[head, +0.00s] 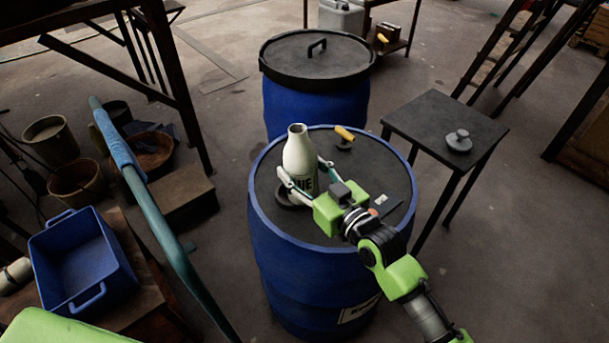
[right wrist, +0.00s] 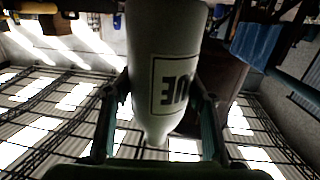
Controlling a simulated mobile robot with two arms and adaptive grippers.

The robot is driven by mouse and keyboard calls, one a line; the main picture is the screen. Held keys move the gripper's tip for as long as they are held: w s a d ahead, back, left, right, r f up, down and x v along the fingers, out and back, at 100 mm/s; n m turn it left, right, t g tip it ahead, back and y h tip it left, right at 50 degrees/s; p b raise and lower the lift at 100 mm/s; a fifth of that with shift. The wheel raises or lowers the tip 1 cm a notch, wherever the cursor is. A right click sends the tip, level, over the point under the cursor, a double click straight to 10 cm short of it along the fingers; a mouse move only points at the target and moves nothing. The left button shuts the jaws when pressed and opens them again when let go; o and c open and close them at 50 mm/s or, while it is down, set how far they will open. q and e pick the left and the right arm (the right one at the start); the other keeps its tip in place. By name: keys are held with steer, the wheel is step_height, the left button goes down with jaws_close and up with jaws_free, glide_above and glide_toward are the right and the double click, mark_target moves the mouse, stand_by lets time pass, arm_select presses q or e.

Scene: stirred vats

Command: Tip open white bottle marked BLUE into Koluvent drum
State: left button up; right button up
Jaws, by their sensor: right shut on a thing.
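The white bottle (head: 299,152) is upright over the left part of the front blue drum (head: 300,275). Its mouth is open at the top, and part of its label, ending in "UE", shows. My right gripper (head: 307,183) is shut around the bottle's lower body, with a finger on either side. In the right wrist view the bottle (right wrist: 165,55) appears neck down, its label inverted, between the fingers (right wrist: 152,108). A dark round fitting (head: 290,199) shows on the drum top below the bottle; whether they touch is unclear. The drum's label (head: 358,309) is too partial to read. My left gripper is out of view.
A yellow-handled item (head: 345,134) is on the drum top. A second blue drum (head: 317,105) with a handled black lid stands behind. A dark side table (head: 430,122) is at right, a blue tub (head: 80,262) at left. A teal pipe (head: 165,230) slants between tub and drum.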

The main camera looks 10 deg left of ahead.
steer(key=shift+w+a+f+b, duration=0.15)
steer(key=shift+a+f+b, duration=0.2)
steer(key=shift+b, duration=0.65)
steer(key=shift+r+t+y, duration=0.25)
steer(key=shift+t+y, duration=0.05)
steer(key=shift+w+r+p, duration=0.15)
steer(key=shift+r+p, duration=0.75)
steer(key=shift+r, duration=0.1)
